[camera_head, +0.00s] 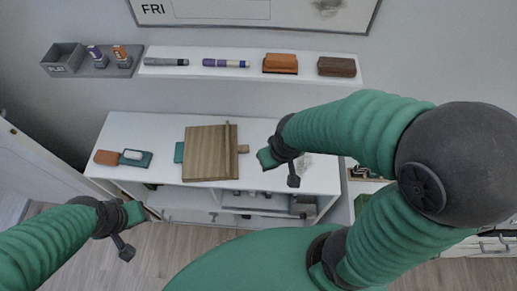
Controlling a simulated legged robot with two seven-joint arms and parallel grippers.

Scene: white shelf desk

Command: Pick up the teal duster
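Two teal things lie on the white desk (264,183); I cannot tell for sure which is the duster. One is a small teal block (179,152) at the left edge of a wooden board, which may hide part of it. The other is a flat teal piece (146,160) further left with a white item on it. My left gripper (136,213) is at the desk's front left edge, below and apart from both. My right gripper (267,158) is over the desk, right of the board. Neither visibly holds anything; their finger gaps are too small to make out.
The wooden board (207,158) covers the desk's middle. An orange-brown block (106,157) lies at the desk's left. The wall shelf (222,71) above bears markers, an orange-brown eraser (280,63), a dark brown block (337,67) and a grey holder (63,59). My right arm covers the right side.

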